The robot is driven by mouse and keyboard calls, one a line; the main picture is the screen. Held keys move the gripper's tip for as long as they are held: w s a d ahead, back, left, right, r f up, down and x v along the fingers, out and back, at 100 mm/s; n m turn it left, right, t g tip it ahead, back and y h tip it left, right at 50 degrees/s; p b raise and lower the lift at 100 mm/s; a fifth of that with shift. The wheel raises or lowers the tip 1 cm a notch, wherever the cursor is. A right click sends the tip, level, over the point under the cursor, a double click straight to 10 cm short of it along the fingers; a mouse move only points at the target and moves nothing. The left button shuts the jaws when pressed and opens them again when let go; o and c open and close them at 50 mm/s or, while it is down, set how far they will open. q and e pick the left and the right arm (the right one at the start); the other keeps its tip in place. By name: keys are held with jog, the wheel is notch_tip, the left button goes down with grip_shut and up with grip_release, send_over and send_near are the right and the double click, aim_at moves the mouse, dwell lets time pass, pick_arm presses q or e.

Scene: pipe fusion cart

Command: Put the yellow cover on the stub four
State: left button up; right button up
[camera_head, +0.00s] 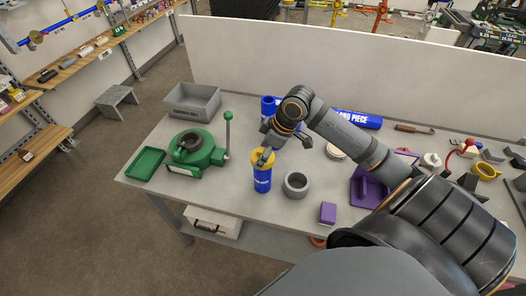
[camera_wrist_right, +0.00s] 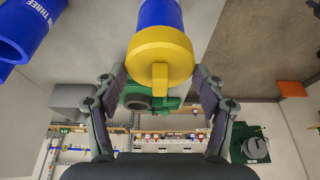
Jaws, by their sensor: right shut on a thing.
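The yellow cover (camera_head: 262,158) sits at the top end of an upright blue stub (camera_head: 262,181) near the front of the grey table. The stub's white label is too small to read. In the wrist view the yellow cover (camera_wrist_right: 160,50) is against the end of the blue stub (camera_wrist_right: 160,12); whether it is fully seated I cannot tell. My right gripper (camera_head: 267,153) reaches down to the cover, and in the wrist view its fingers (camera_wrist_right: 160,74) are on either side of it, shut on it. My left gripper is in neither view.
A green machine with a lever (camera_head: 195,150) and a green tray (camera_head: 146,163) stand left. A grey bin (camera_head: 193,100) is behind. A grey ring (camera_head: 296,184) and purple block (camera_head: 327,213) lie right of the stub. Another blue stub (camera_wrist_right: 25,30), labelled THREE, stands close behind.

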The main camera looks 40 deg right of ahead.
jog(key=shift+f+b, duration=0.8)
jog(key=shift+f, duration=0.7)
jog(key=o, duration=1)
notch_tip(320, 180, up, 10)
jog(key=shift+r, duration=0.1)
